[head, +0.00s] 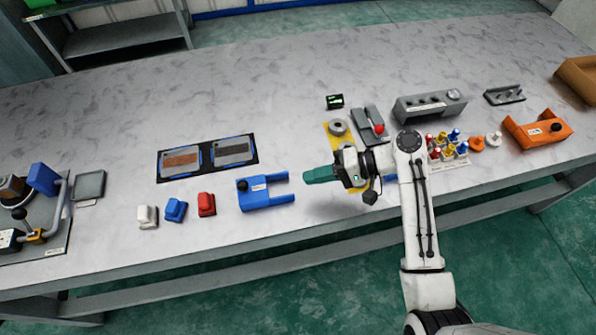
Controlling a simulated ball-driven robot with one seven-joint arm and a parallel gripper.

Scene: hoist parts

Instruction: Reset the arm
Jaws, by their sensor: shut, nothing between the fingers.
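My gripper (309,178) is at the end of my white arm, over the front half of the marbled table (300,85). Its teal fingers point left and are shut with nothing between them. The fingertips are a little to the right of the blue fork-shaped part (257,192) and look apart from it. My wrist hides part of the yellow plate (347,142) behind it.
White (147,216), blue (175,209) and red (206,204) blocks stand at front left. A black mat (208,157) with two panels lies behind them. Right of my arm are a rack (453,160) of coloured pieces and an orange bracket (537,130). The back of the table is clear.

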